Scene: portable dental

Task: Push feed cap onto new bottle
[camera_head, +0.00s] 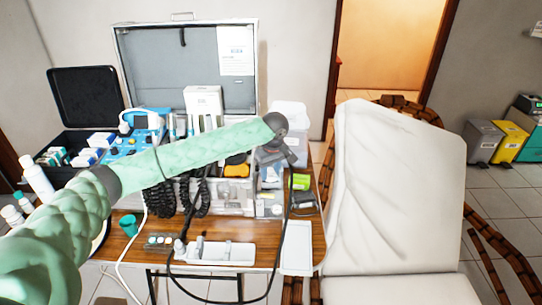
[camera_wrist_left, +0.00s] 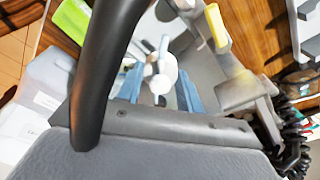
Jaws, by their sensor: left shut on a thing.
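My left gripper (camera_head: 290,157) reaches over the right part of the table, at the right end of the dental case. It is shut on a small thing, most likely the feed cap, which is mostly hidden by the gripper. A black hose (camera_head: 284,230) hangs from beside the gripper and loops down past the table front; it shows large in the left wrist view (camera_wrist_left: 104,70). A translucent whitish container (camera_head: 290,112), perhaps the new bottle, stands behind the gripper. I cannot tell whether cap and bottle touch. My right gripper is not in view.
The open dental case (camera_head: 186,62) with blue control unit stands on the wooden table (camera_head: 130,255). A green box (camera_head: 300,182) lies near the gripper. A white tray (camera_head: 222,257) with small items sits in front. A white-covered chair (camera_head: 390,190) stands close at right.

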